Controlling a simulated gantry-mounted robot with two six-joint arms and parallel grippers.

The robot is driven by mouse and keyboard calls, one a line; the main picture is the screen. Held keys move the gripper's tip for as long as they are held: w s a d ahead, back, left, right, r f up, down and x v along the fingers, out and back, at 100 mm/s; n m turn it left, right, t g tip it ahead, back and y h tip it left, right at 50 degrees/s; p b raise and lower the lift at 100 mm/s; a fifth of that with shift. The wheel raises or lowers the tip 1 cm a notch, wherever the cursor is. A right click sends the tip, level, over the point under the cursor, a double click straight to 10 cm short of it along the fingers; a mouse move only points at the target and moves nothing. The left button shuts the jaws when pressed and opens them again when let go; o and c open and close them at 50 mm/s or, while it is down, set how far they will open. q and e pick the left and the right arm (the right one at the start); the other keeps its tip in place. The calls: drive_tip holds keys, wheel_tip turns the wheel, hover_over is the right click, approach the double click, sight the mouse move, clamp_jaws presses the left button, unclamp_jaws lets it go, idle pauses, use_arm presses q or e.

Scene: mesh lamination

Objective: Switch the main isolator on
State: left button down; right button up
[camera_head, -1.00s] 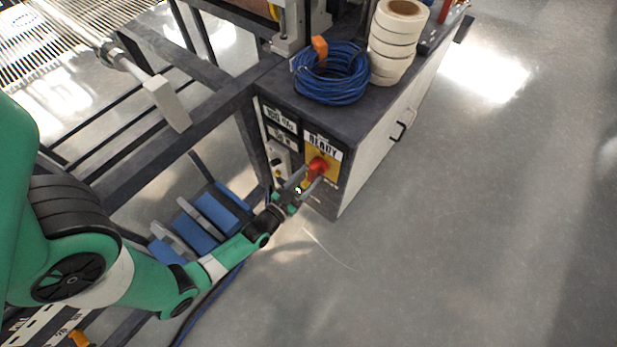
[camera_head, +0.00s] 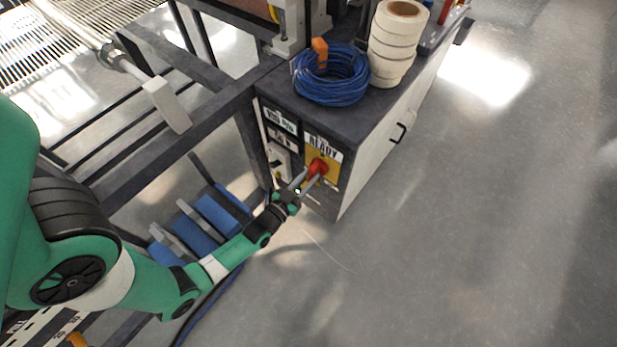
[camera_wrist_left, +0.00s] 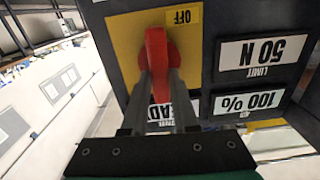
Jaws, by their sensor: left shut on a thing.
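The main isolator is a red rotary handle (camera_head: 317,167) on a yellow plate (camera_head: 331,173) on the cabinet's end face. In the left wrist view the red handle (camera_wrist_left: 157,62) stands along the picture's vertical, and an upside-down OFF label (camera_wrist_left: 183,17) is beside one end of it. My left gripper (camera_head: 308,178) reaches the handle from the lower left. Its two fingers, also in the left wrist view (camera_wrist_left: 160,85), are shut on the handle, one on each side. My right gripper is not in view.
The cabinet top (camera_head: 300,98) carries a coil of blue cable (camera_head: 330,88) and a stack of white rolls (camera_head: 392,50). A READY sign (camera_head: 323,147) is above the handle. A dark machine frame (camera_head: 170,155) stands left. Floor at right (camera_head: 480,220) is clear.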

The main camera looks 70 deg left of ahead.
use_arm(q)
drive_tip(key=shift+n, duration=0.4)
drive_tip(key=c, duration=0.7)
unclamp_jaws()
drive_tip(key=shift+s+d, duration=0.2)
drive_tip(key=shift+s, duration=0.15)
drive_tip(key=p+v, duration=0.2)
drive_tip(key=v, duration=0.8)
drive_tip(key=shift+s+d+p, duration=0.2)
drive_tip(key=shift+s+p, duration=0.15)
drive_tip(key=shift+p, duration=0.05)
